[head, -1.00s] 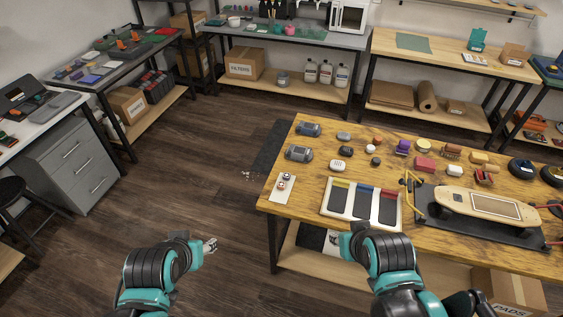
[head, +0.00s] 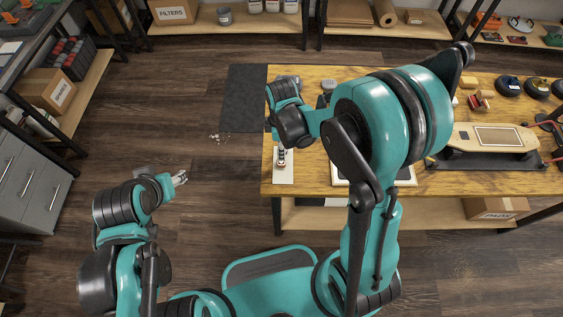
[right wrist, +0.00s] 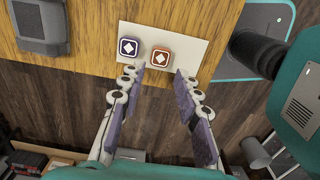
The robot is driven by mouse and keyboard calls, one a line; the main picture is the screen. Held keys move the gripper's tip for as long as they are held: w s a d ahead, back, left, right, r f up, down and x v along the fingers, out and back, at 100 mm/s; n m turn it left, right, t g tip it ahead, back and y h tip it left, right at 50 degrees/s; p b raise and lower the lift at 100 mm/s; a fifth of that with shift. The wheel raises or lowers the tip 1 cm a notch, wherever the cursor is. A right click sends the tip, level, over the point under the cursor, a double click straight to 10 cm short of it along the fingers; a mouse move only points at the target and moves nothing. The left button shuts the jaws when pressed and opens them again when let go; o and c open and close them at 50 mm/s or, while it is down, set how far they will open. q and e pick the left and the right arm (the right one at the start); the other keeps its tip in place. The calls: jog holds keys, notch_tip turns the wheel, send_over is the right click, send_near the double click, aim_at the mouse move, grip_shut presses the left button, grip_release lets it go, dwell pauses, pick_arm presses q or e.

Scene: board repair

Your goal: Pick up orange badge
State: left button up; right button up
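The orange badge (right wrist: 159,57) is a small square with a white diamond. It lies on a white card (right wrist: 185,40) beside a dark blue badge (right wrist: 129,48) near the table edge. My right gripper (right wrist: 160,76) is open and empty, its fingertips near the card with the orange badge roughly ahead of the gap. In the head view, the right gripper (head: 281,156) hangs over the card (head: 284,176), and I cannot make out the badges there. My left gripper (head: 181,178) is out over the floor, away from the table; its opening is too small to judge.
The wooden table (head: 300,78) holds a skateboard (head: 490,136) at the right and several small items, partly hidden by my right arm. A grey device (right wrist: 40,22) lies near the card. Open floor (head: 200,95) is left of the table.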

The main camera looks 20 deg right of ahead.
aim_at(281, 162)
notch_tip(281, 162, down, 2)
jog(key=shift+f+b, duration=0.2)
jog(key=shift+b, duration=0.2)
notch_tip(281, 162, down, 5)
jog(key=b, duration=0.2)
jog(key=shift+b, duration=0.35)
jog(key=shift+r, duration=0.1)
jog(key=c, duration=0.4)
